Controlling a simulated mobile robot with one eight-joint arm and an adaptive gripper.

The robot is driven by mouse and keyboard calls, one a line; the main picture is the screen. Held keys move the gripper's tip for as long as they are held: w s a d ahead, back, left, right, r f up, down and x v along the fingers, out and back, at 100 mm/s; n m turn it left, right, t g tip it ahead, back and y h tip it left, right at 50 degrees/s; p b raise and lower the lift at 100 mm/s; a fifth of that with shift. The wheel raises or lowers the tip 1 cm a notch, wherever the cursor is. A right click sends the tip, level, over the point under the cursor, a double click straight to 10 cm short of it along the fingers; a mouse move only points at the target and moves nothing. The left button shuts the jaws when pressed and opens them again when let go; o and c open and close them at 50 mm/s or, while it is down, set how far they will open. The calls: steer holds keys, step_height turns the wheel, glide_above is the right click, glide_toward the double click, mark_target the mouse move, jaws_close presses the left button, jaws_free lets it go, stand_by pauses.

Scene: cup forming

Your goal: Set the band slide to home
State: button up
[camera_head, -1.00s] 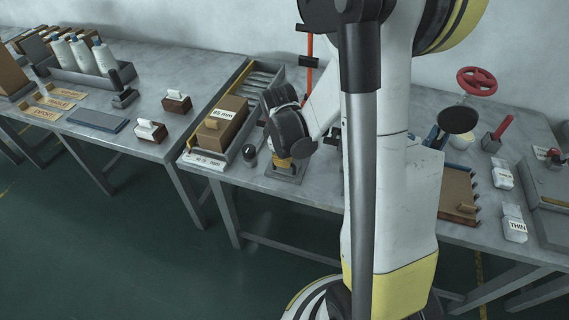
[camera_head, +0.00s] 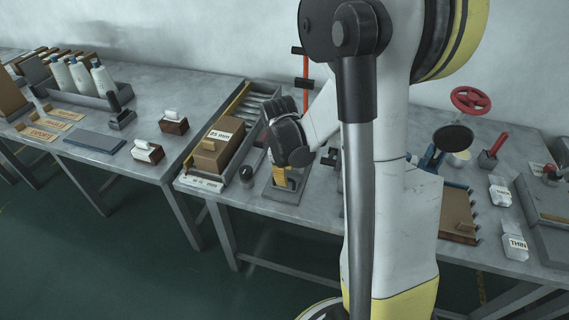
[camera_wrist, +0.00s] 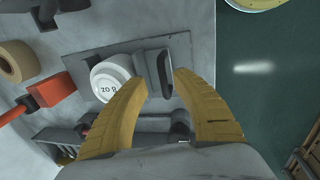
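A black upright handle (camera_wrist: 165,68) stands at the edge of a grey plate (camera_wrist: 98,47) in the wrist view; I take it for the band slide, though no label shows. A white round piece marked 20 g (camera_wrist: 111,78) sits on the plate to its left. My gripper (camera_wrist: 160,80) is open, with its yellow fingertips apart on either side of the handle; whether they touch it I cannot tell. In the head view my gripper (camera_head: 279,178) points down over the grey plate (camera_head: 283,197) at the bench's front, and the handle is hidden.
A tray with rollers (camera_head: 262,97) and a brown box (camera_head: 212,153) stands left of the plate. A black knob (camera_head: 246,174) is close beside it. An orange-red block (camera_wrist: 55,92) and a tan roll (camera_wrist: 17,61) lie left in the wrist view. A red handwheel (camera_head: 470,100) is farther right.

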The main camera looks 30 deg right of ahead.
step_height(320, 180, up, 11)
steer(key=s+a, duration=0.1)
steer(key=shift+s+a+f, duration=0.2)
steer(key=shift+a, duration=0.15)
